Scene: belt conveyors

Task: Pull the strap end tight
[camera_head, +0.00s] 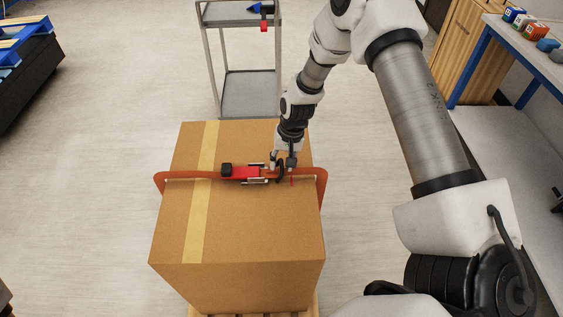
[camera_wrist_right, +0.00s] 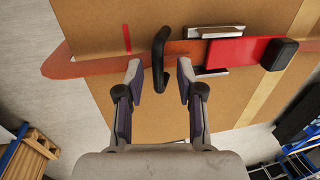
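A large cardboard box (camera_head: 262,230) has an orange strap (camera_head: 188,174) across its top, also in the wrist view (camera_wrist_right: 92,66). A red buckle (camera_head: 240,172) with a black knob sits on the strap; it also shows in the wrist view (camera_wrist_right: 236,52). A black curved loop (camera_wrist_right: 158,50) stands at the strap beside the buckle. My right gripper (camera_head: 283,163) is over the box top by this loop. In the wrist view its fingers (camera_wrist_right: 160,77) are apart, with the loop's lower end between them, seemingly touching neither. My left gripper is not in view.
A grey shelf cart (camera_head: 248,92) stands behind the box. A workbench (camera_head: 530,38) with small coloured blocks is at the right. A dark platform with blue pallets (camera_head: 22,45) is at the far left. The box is on a wooden pallet (camera_head: 314,305). Floor left of the box is clear.

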